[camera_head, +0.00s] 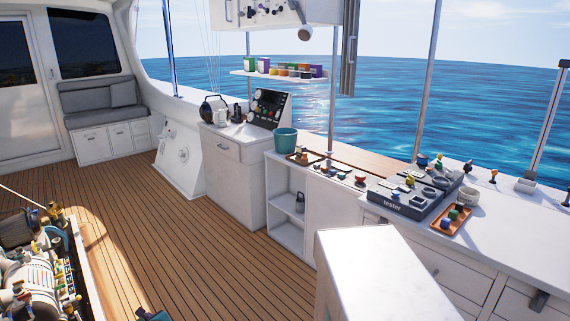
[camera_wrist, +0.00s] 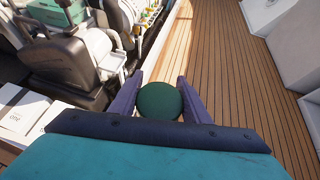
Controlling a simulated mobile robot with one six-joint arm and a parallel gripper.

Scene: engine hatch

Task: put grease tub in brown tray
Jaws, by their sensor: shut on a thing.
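In the wrist view, my gripper (camera_wrist: 160,79) is shut on a round dark green thing, which looks like the grease tub (camera_wrist: 160,100). It sits between the two purple fingers, and only its rounded top shows. Its lower part is hidden. A small brown tray (camera_head: 293,158) lies on the white counter in the head view, beside a teal bucket. Small things lie in it, too small to name. The gripper and the held thing are far from this tray. A teal part of my arm shows at the bottom edge of the head view.
The teal bucket (camera_head: 286,140) stands at the tray's back left. An orange tray (camera_head: 437,222) with small blocks lies farther right by the grey tester (camera_head: 400,203). A white cabinet (camera_head: 375,270) stands in front. The open engine hatch (camera_head: 35,270) is at left. The plank floor (camera_head: 190,260) is clear.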

